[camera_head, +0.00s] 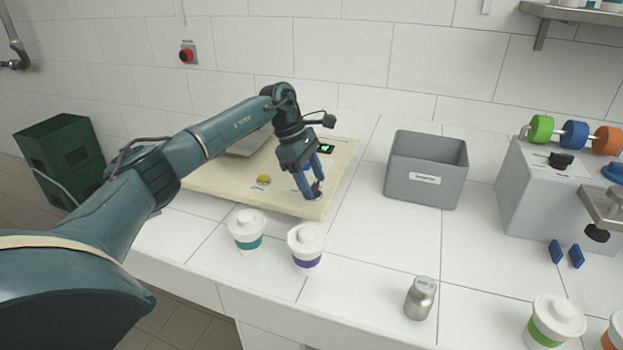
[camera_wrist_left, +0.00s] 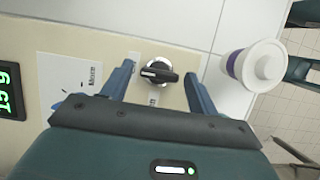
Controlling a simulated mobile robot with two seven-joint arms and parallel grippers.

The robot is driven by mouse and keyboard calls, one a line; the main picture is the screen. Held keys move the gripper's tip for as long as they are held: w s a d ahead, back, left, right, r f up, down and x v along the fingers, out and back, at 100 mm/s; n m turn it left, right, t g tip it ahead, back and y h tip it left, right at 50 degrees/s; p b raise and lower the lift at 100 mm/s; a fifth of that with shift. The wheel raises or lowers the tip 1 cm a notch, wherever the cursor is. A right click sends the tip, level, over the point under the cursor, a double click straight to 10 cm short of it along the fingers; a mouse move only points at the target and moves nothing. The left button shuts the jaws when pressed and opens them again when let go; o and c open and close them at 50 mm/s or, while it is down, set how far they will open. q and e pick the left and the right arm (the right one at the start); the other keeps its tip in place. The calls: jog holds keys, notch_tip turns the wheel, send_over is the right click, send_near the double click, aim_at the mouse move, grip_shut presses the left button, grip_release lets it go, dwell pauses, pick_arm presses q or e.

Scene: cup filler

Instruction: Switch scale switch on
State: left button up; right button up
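The scale is a beige board (camera_head: 215,185) on the white counter, with a metal plate, a yellow button (camera_head: 263,180) and a small display (camera_head: 326,148) lit with green digits. Its scale switch is a black rotary knob on a silver base (camera_wrist_left: 158,72), near the board's front right corner; in the head view the knob (camera_head: 317,187) is partly covered by my fingers. My left gripper (camera_head: 311,192) points down over the switch. In the left wrist view its blue fingers (camera_wrist_left: 160,85) are open, one on each side of the knob, with visible gaps. My right gripper is not in view.
Lidded white cups with a teal band (camera_head: 247,230) and a purple band (camera_head: 306,246) stand just in front of the board. A metal canister (camera_head: 420,298) stands further right. A grey bin (camera_head: 426,168) and the grey filler machine (camera_head: 540,190) stand to the right.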

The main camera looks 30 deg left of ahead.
pick_arm(q)
jog(key=shift+o, duration=0.4)
jog(key=shift+r, duration=0.1)
jog(key=shift+a+r, duration=0.15)
jog(key=shift+r, duration=0.15)
jog(key=v, duration=1.2)
jog(key=shift+r, duration=0.15)
jog(key=shift+s, duration=0.15)
